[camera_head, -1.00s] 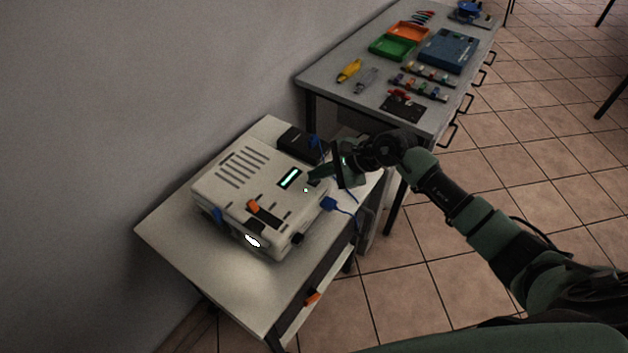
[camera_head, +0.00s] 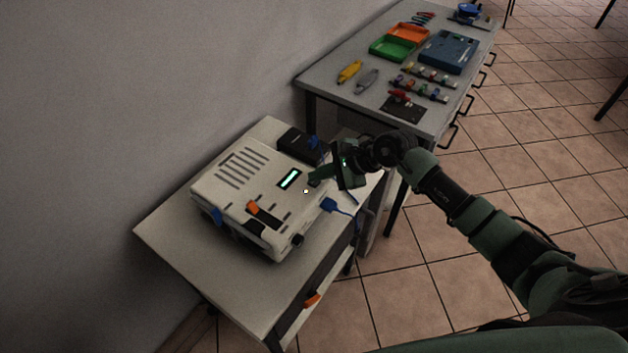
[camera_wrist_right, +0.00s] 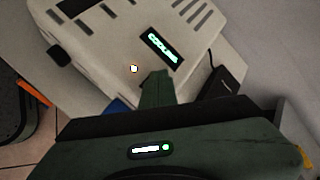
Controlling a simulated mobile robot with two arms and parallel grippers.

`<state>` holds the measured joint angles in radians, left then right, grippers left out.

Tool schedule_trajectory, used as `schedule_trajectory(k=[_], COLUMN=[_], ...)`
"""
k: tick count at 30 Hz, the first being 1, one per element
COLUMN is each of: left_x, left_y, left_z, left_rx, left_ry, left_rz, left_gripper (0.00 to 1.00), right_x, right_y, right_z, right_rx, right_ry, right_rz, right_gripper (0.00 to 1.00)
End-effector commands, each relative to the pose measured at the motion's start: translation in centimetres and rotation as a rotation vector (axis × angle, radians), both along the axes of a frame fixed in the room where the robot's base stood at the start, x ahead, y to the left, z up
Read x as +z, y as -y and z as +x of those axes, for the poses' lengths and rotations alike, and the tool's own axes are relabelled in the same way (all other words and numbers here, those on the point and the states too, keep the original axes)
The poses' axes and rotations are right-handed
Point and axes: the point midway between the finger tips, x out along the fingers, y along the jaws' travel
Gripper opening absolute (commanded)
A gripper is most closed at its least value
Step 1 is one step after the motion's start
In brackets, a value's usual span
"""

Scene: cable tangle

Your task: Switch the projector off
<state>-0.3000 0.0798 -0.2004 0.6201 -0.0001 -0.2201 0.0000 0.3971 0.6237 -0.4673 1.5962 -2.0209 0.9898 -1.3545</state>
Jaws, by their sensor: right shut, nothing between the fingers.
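The white projector (camera_head: 222,197) sits on the small table. Its lens on the front side is dark. Its lit display (camera_head: 289,179) shows green text that looks like "COOLING" in the right wrist view (camera_wrist_right: 163,47). A small pale yellowish light (camera_head: 306,191) glows on its top, and it also shows in the right wrist view (camera_wrist_right: 134,69). My right gripper (camera_head: 316,179) is shut and empty, its fingertips at the projector's top near the display and light. I cannot tell whether they touch it. The fingers hide what lies under them. My left gripper is out of view.
A black box (camera_head: 298,144) stands behind the projector on the small table (camera_head: 171,235). A blue plug (camera_head: 328,204) with a cable is at the projector's right side. A workbench (camera_head: 336,73) with trays and tools stands behind. The small table's front part is clear.

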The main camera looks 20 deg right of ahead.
Motion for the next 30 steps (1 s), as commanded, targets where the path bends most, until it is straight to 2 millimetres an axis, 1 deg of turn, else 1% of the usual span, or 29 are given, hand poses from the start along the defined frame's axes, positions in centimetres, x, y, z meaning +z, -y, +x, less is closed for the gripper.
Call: schedule_trajectory(k=[6,17,20,30], left_x=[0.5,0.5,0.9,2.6], left_y=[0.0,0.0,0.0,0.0], left_z=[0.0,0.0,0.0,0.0], left_rx=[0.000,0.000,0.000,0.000], left_ry=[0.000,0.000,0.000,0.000], left_rz=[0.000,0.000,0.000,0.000], left_gripper=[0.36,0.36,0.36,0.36], right_x=[1.2,1.3,1.9,5.3], right_y=[0.0,0.0,0.0,0.0], right_z=[0.0,0.0,0.0,0.0], right_rx=[0.000,0.000,0.001,0.001], right_ry=[0.001,0.001,0.002,0.002], right_rz=[-0.001,0.000,-0.001,0.000], right_gripper=[0.00,0.00,0.00,0.00])
